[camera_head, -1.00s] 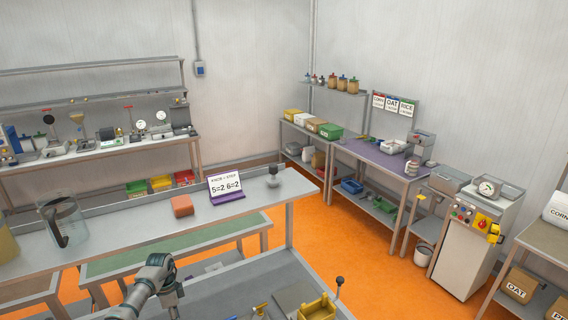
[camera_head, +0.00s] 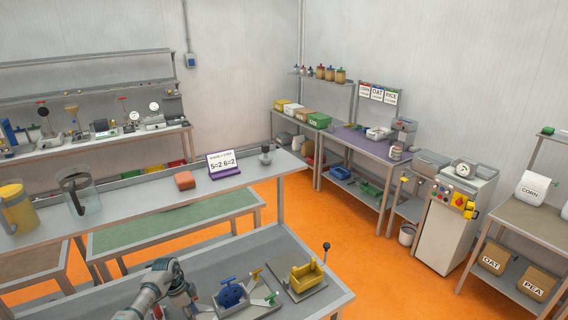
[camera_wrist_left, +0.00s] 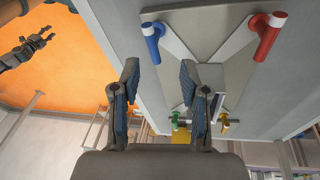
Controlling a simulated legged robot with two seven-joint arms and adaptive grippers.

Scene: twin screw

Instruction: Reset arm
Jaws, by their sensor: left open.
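My left gripper arm (camera_head: 165,285) comes in at the lower left of the head view, over the near grey table. In the left wrist view my left gripper (camera_wrist_left: 160,88) is open, its two fingers apart with nothing between them.
A purple table (camera_head: 345,141) and a grey machine (camera_head: 450,215) stand right. Orange floor lies between.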

